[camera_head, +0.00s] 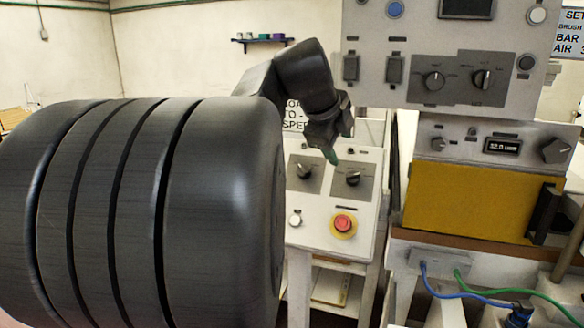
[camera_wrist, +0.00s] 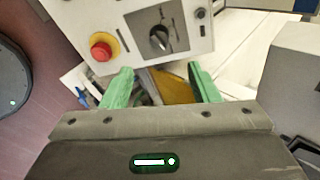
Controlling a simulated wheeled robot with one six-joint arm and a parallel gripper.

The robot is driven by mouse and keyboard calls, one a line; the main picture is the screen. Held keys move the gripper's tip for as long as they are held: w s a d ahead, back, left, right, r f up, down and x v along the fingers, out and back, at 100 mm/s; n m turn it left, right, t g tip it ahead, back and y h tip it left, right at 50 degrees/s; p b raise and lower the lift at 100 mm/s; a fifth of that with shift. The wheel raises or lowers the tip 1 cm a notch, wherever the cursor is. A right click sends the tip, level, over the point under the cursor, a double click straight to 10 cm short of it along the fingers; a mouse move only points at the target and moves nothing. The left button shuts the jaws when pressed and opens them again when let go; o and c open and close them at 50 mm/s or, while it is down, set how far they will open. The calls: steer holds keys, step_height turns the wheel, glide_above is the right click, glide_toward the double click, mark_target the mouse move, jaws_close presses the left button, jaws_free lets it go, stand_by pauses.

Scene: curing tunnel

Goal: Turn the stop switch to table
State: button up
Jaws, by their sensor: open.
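A sloped light-grey control panel (camera_head: 318,215) carries two dark rotary switches, a left one (camera_head: 303,171) and a right one (camera_head: 352,179). Their labels are too small to read, so I cannot tell which is the stop switch. A red mushroom button (camera_head: 343,224) on a yellow ring sits below the right switch. My gripper (camera_head: 331,156) hangs over the panel's upper part, near the switches. In the wrist view its green fingers are apart with nothing between them (camera_wrist: 162,88). One rotary switch (camera_wrist: 160,40) shows beyond the fingertips, next to the red button (camera_wrist: 102,48).
A taller panel (camera_head: 430,95) with two more rotary switches stands to the right, above a yellow-fronted unit (camera_head: 465,203). Blue and green cables (camera_head: 465,283) hang below it. A small shelf with cups (camera_head: 262,40) is on the back wall.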

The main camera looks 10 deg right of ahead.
mark_target(351, 174)
steer(key=x, duration=1.3)
steer(key=shift+d+f, duration=0.1)
steer(key=shift+f, duration=0.2)
steer(key=shift+c, duration=0.2)
steer(key=c, duration=0.9)
